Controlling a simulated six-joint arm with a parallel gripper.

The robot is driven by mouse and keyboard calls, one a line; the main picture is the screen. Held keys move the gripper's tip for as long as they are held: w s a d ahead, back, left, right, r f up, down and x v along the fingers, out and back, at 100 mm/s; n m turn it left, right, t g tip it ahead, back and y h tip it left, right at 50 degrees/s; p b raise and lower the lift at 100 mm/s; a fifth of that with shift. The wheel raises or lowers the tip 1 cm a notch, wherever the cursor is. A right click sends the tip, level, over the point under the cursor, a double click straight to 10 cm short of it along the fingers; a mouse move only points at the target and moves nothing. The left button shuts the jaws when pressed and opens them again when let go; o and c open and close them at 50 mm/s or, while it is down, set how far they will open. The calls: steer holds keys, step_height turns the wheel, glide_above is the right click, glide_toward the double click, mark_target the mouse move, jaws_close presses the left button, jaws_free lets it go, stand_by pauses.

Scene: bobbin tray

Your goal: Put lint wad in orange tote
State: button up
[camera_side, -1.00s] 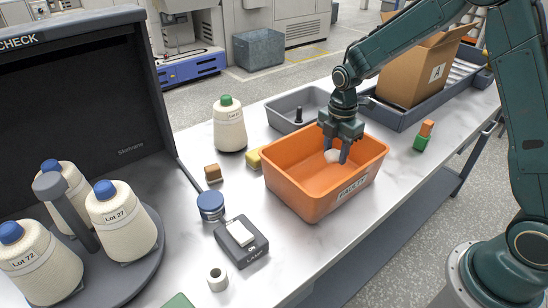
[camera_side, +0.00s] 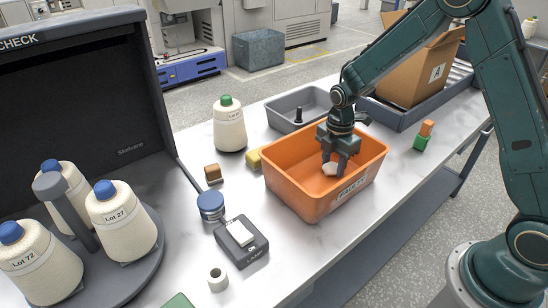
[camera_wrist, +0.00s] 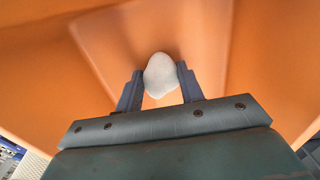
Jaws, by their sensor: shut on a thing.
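The lint wad (camera_wrist: 160,76) is a small off-white lump, held between my two fingers in the wrist view. In the side view the lint wad (camera_side: 329,169) shows at my fingertips, below the rim of the orange tote. My gripper (camera_side: 336,166) is shut on it and points down inside the tote. The orange tote (camera_side: 290,187) stands on the bench with a label on its front wall. Its inside fills the wrist view around my gripper (camera_wrist: 160,78). Whether the wad touches the tote's floor I cannot tell.
A grey tray (camera_side: 285,116) with a dark peg lies behind the tote. A yellow block (camera_side: 254,160) sits close to its left side. A green-capped cone (camera_side: 229,128), a blue-lidded jar (camera_side: 210,206) and a lamp switch box (camera_side: 242,240) stand left. A green-orange block (camera_side: 424,135) is right.

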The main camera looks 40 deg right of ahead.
mark_target(334, 164)
steer(key=o, duration=0.9)
steer(key=shift+r, duration=0.1)
step_height(334, 164, up, 12)
stand_by(0.7)
steer(key=s+a+r+m+t, duration=0.2)
steer(key=s+r+m+t, duration=0.1)
steer(key=s+r+m, duration=0.65)
steer(key=s+r+m+t, duration=0.1)
steer(key=s+m, duration=0.1)
steer(key=s, duration=0.3)
steer(key=s+a+r+m, duration=0.1)
steer(key=s+m, duration=0.2)
steer(key=s, duration=0.2)
steer(key=s+r+m+t, duration=0.1)
steer(key=s+m, duration=0.2)
steer(key=s, duration=0.2)
steer(key=shift+s+a+r+m+t, duration=0.15)
steer(key=shift+s+r+m+t, duration=0.1)
steer(key=shift+s+t, duration=0.1)
